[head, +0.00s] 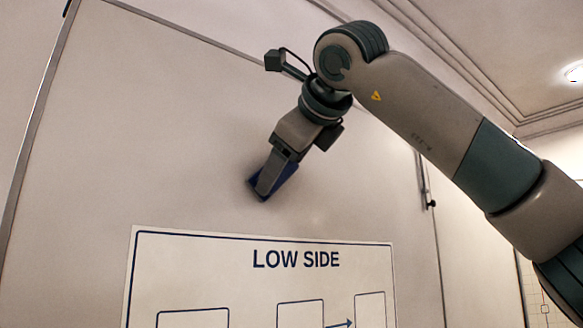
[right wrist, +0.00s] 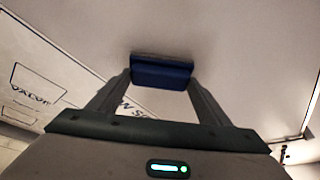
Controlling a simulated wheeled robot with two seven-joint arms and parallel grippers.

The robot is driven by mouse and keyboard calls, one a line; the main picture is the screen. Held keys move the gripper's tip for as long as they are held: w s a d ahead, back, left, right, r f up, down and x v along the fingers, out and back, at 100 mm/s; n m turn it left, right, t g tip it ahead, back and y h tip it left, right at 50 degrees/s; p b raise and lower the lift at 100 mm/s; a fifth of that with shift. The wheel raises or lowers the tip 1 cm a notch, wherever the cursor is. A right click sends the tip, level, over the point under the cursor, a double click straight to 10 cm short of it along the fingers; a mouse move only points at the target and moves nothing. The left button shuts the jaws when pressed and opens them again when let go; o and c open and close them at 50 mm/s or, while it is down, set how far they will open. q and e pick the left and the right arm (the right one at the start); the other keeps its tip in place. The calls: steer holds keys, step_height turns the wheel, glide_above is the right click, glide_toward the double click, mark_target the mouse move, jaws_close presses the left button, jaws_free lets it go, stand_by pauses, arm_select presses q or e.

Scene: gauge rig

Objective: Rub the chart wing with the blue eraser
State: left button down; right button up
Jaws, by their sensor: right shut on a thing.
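My right gripper (head: 270,180) is shut on the blue eraser (head: 259,190) and holds it at or very near the pale panel, above the printed chart. I cannot tell for sure whether the eraser touches the surface. In the right wrist view the eraser (right wrist: 161,73) sits between the two fingertips, with its dark edge toward the panel. The large pale panel (head: 130,130), which looks like the chart wing, bears a white chart (head: 200,262) with a dark blue border and the heading "LOW SIDE". A faint dark smudge or shadow surrounds the eraser. My left gripper is out of view.
A metal edge strip (head: 38,120) runs down the panel's left side. A small dark latch or handle (head: 428,195) is at the right, beyond a vertical seam. A ceiling with a round lamp (head: 574,74) is at the upper right. The panel left of the eraser is clear.

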steer(key=shift+s+a, duration=0.7)
steer(key=shift+a, duration=0.3)
steer(key=shift+s+d, duration=0.1)
steer(key=shift+s, duration=0.05)
steer(key=shift+s+d+b, duration=0.75)
steer(key=shift+s+d, duration=0.1)
steer(key=shift+s, duration=0.3)
steer(key=shift+s+d+b, duration=0.7)
steer(key=shift+s+d, duration=0.1)
steer(key=shift+s, duration=0.35)
steer(key=shift+s+d+b, duration=0.55)
steer(key=shift+s+d, duration=0.35)
steer(key=shift+s, duration=0.25)
